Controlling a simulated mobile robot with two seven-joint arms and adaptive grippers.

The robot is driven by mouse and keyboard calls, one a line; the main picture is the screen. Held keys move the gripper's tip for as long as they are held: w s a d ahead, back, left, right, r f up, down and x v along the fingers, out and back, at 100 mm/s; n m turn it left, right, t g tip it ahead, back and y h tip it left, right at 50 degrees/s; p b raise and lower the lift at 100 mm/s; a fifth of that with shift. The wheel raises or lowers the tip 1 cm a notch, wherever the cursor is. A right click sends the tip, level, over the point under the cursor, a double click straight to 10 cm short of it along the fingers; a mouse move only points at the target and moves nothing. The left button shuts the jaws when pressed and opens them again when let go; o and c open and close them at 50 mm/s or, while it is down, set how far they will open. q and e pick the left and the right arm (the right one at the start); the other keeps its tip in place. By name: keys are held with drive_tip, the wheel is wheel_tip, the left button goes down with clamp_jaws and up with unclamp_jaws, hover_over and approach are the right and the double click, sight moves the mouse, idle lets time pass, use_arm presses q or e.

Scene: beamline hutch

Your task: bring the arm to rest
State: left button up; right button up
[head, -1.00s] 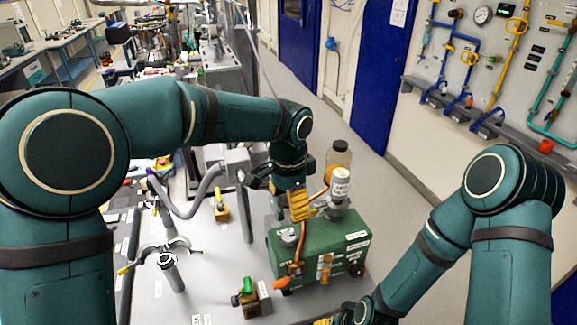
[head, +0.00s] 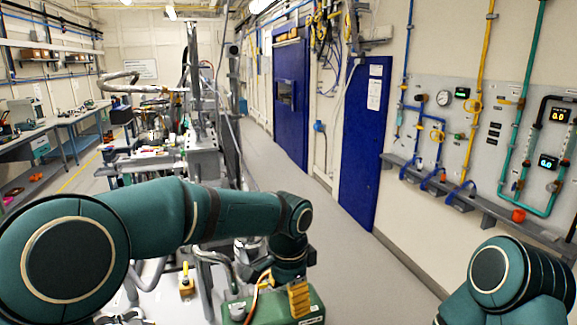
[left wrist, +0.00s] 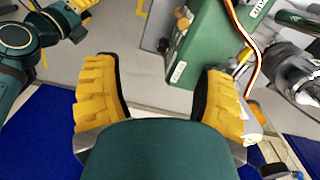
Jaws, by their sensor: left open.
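My left arm (head: 150,215) reaches across the lower left of the head view. My left gripper (head: 300,299) points down in front of the green pump unit (head: 262,312), which the bottom edge cuts off. In the left wrist view my left gripper (left wrist: 158,75) has its two yellow fingers wide apart, with nothing between them. The green unit (left wrist: 207,35) is beyond the fingers there.
A yellow-topped fitting (head: 186,282) stands left of the green unit. Beamline equipment (head: 205,160) rises behind my left arm. Blue doors (head: 365,140) and a gas panel (head: 465,150) line the right wall. The floor (head: 275,160) between equipment and wall is clear.

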use_arm(q)
drive_tip(key=s+a+f+n+h+b, duration=0.1)
drive_tip(key=s+a+f+n+b, duration=0.1)
drive_tip(key=f, duration=1)
drive_tip(key=s+a+f+n+t+h+b, duration=0.1)
drive_tip(key=s+a+f+n, duration=0.3)
drive_tip(key=f, duration=0.9)
drive_tip(key=s+a+f+n+t+h+b, duration=0.1)
drive_tip(key=s+a+f+n+b, duration=0.2)
drive_tip(key=s+f+n, duration=0.5)
drive_tip(key=s+f, duration=0.3)
drive_tip(key=f, duration=0.1)
drive_tip(key=shift+a+f+h+b, duration=0.2)
drive_tip(key=shift+h+b, duration=0.2)
use_arm(e)
wheel_tip(320, 180, down, 7)
drive_tip(key=shift+s+d+f, duration=0.2)
drive_tip(key=shift+s, duration=0.25)
